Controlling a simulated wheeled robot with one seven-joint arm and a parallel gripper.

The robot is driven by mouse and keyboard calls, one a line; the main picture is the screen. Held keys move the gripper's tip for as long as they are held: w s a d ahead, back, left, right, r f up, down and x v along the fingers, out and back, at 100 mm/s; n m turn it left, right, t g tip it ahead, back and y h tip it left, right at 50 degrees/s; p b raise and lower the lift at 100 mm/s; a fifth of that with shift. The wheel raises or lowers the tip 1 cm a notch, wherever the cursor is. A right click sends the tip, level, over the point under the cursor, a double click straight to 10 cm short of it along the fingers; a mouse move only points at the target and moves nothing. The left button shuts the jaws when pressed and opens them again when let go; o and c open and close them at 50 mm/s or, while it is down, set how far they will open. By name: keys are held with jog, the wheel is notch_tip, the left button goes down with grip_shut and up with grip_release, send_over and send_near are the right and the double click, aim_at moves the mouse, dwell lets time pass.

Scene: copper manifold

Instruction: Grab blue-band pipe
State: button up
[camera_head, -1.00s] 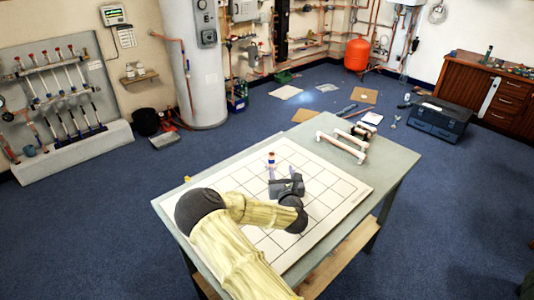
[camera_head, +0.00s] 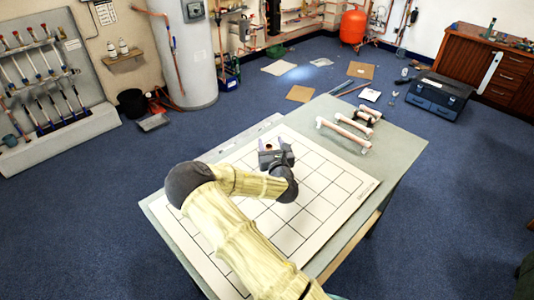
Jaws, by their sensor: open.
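The small upright pipe (camera_head: 268,146) stands on the white gridded board (camera_head: 318,207). Only its copper-coloured top shows clearly; its blue band and lower part are mostly hidden by my gripper. My gripper (camera_head: 268,153) is low over the far part of the board, pointing away from the camera. It is open, with its jaws at the pipe, apparently one on each side. I cannot tell whether either jaw touches it.
The board lies on a grey-green table (camera_head: 402,150). Pale pipe pieces with copper ends (camera_head: 343,134) lie at the table's back right. The board's right half is clear. A blue toolbox (camera_head: 437,95) stands on the floor beyond.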

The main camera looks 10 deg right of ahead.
jog(key=f, duration=0.7)
jog(key=shift+d+f, duration=0.2)
jog(key=shift+f, duration=0.1)
jog(key=shift+w+f, duration=0.15)
jog(key=shift+w, duration=0.1)
jog(key=shift+w+p, duration=0.3)
jog(key=shift+w, duration=0.05)
jog(key=shift+w+f, duration=0.1)
jog(key=shift+w, duration=0.2)
